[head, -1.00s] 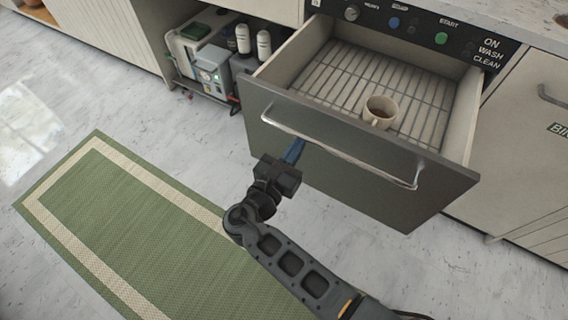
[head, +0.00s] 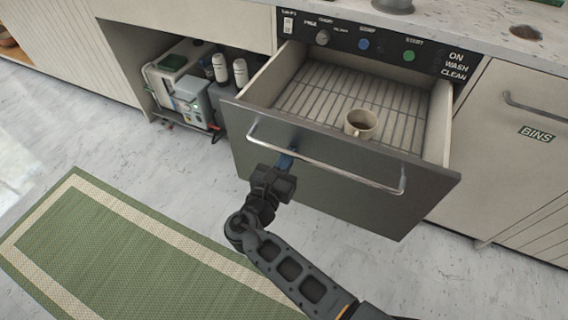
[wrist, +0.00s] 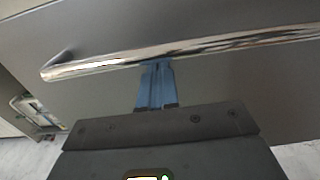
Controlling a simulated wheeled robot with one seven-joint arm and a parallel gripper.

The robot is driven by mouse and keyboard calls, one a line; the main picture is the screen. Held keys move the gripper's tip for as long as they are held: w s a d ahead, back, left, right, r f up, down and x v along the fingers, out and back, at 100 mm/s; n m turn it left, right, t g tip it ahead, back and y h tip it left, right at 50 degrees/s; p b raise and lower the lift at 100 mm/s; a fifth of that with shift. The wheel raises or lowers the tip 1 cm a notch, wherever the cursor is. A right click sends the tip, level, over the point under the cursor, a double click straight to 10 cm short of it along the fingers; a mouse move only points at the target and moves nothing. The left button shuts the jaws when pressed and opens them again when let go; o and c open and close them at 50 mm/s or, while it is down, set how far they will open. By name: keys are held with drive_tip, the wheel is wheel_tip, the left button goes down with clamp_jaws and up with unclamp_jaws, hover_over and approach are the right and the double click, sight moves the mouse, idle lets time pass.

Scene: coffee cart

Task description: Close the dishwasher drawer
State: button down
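The dishwasher drawer (head: 330,190) is pulled out, with a dark grey front and a long metal handle (head: 325,160). Its wire rack (head: 330,95) shows inside, and a cream mug (head: 360,124) with dark contents stands upright on it. My gripper (head: 285,160) is at the left part of the drawer front, just below the handle bar. In the wrist view, its blue fingers (wrist: 156,85) are together with nothing visible between them. Their tips are close under the handle bar (wrist: 200,50), at the drawer front. Whether they touch it I cannot tell.
A control panel (head: 375,45) with buttons is above the drawer. An open bay (head: 190,85) with a machine and white bottles lies to the left. A cabinet marked BINS (head: 537,134) is on the right. A green mat (head: 130,240) lies on the otherwise clear floor.

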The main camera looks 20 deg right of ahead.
drive_tip(key=b, duration=1.3)
hover_over(328, 102)
drive_tip(key=shift+s+a+f, duration=0.1)
drive_tip(key=shift+s+f, duration=0.05)
drive_tip(key=shift+w+d+b, duration=0.2)
drive_tip(key=shift+b, duration=0.1)
drive_tip(key=shift+w+d+r, duration=0.15)
drive_tip(key=shift+w+r, duration=0.05)
drive_tip(key=shift+r, duration=0.15)
drive_tip(key=shift+d+r, duration=0.15)
drive_tip(key=shift+s+a, duration=0.2)
drive_tip(key=p+v, duration=0.2)
drive_tip(key=v, duration=0.4)
drive_tip(key=p+v, duration=0.2)
drive_tip(key=v, duration=0.5)
drive_tip(key=shift+w+a+f+p, duration=0.1)
drive_tip(key=shift+f+p, duration=0.15)
drive_tip(key=shift+p, duration=0.15)
drive_tip(key=shift+s+a+f, duration=0.15)
drive_tip(key=shift+s+a, duration=0.25)
drive_tip(key=shift+s, duration=0.1)
